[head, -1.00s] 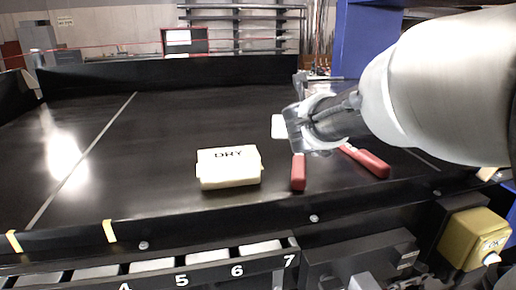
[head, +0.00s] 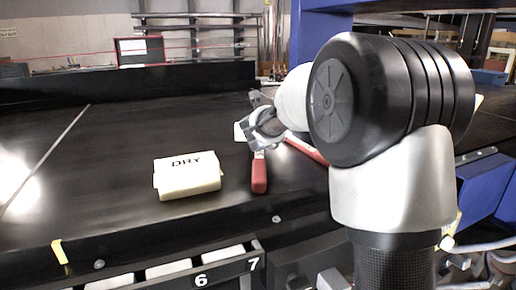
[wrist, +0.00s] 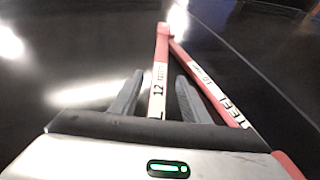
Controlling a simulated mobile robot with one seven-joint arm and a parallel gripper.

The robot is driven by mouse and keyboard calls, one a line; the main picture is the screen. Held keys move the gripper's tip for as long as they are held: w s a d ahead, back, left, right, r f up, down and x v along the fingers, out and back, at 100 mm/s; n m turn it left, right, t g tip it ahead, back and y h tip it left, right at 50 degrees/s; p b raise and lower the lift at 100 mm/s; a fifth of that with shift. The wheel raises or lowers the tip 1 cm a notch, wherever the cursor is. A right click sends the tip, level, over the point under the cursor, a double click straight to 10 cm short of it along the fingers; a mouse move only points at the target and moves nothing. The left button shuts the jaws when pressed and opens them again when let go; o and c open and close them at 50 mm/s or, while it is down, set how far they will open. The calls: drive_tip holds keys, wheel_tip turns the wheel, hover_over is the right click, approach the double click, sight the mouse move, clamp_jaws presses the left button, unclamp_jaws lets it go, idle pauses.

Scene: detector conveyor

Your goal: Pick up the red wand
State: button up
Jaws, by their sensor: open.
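Two long red things like wands lie on the black belt. One, a red wand with a white label reading "12" (wrist: 161,62), runs up between my gripper's fingers in the wrist view. Its red end also shows in the head view (head: 259,174).
A cream block marked "DRY" (head: 187,176) lies left of the wands. A black conveyor wall (head: 130,86) runs along the back, and numbered bins (head: 168,270) sit below the front edge. The belt's left side is clear.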

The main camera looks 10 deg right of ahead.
drive_tip(key=shift+x, duration=1.5)
clamp_jaws()
